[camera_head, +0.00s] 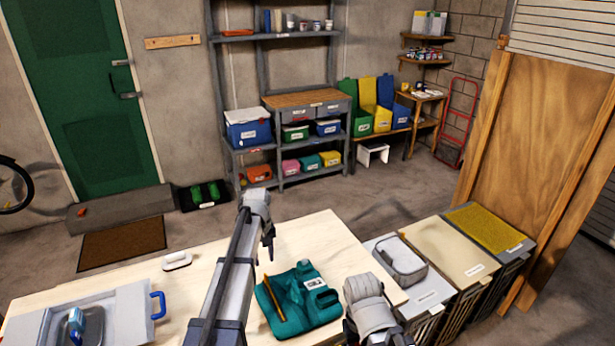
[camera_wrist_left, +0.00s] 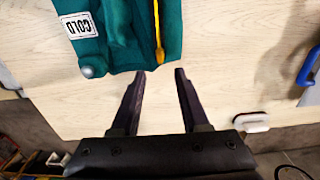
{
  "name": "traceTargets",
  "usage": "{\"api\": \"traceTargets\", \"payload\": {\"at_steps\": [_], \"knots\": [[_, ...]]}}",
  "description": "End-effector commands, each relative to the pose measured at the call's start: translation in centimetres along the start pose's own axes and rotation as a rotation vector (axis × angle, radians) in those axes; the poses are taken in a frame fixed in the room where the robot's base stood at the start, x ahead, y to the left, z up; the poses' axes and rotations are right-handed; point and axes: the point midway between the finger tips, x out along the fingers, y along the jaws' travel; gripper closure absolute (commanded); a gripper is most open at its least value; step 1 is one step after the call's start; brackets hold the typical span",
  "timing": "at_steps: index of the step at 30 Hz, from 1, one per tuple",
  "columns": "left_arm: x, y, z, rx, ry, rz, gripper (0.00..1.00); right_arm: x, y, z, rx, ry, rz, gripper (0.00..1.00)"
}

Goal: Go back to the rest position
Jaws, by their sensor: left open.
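My left gripper (camera_head: 268,240) hangs over the pale wooden table, pointing down, near the table's far edge in the head view. In the left wrist view its two dark fingers (camera_wrist_left: 160,72) are apart with nothing between them. A folded teal cloth-like item (camera_head: 311,312) lies on the table to the right of my left arm. It also shows in the left wrist view (camera_wrist_left: 125,30), with a COLD label, just beyond the fingertips. My right arm's end (camera_head: 372,305) is at the table's lower right edge; its fingers are mostly cut off by the frame.
The wooden table (camera_head: 330,240) holds a white-and-grey object (camera_head: 177,261) and, at left, a grey tray with a blue handle (camera_head: 158,305). Lidded bins with a grey basket (camera_head: 402,262) stand close at the right. A tall wooden panel (camera_head: 520,140) rises behind them.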

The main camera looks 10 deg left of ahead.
Motion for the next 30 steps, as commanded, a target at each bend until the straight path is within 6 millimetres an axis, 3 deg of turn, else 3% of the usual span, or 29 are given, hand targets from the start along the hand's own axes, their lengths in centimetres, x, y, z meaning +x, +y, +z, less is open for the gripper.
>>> {"api": "traceTargets", "payload": {"at_steps": [2,5,9,12,16,21,30], "knots": [[0.2,0.5,2.2,0.043,-0.001,-0.005,0.55,0.2,0.0,0.0,0.0,0.0,0.0,0.5],[0.6,1.7,7.3,0.165,-0.002,-0.018,0.55,0.6,-0.1,0.0,0.0,0.0,0.0,0.5],[1.2,2.7,16.7,0.408,-0.004,-0.048,0.55,1.2,-0.1,-0.1,0.0,0.0,0.0,0.5],[1.5,2.5,22.7,0.579,-0.006,-0.07,0.55,1.6,-0.1,-0.1,0.001,0.0,0.0,0.5],[1.9,1.7,28.5,0.763,-0.008,-0.093,0.55,1.9,-0.2,-0.1,0.001,0.0,0.0,0.5],[2.0,0.8,32.2,0.897,-0.01,-0.112,0.55,2.2,-0.2,-0.1,0.001,0.0,0.0,0.5],[2.0,0.8,32.6,0.921,-0.011,-0.115,0.55,2.1,-0.2,-0.1,0.001,0.0,0.0,0.5]]}}
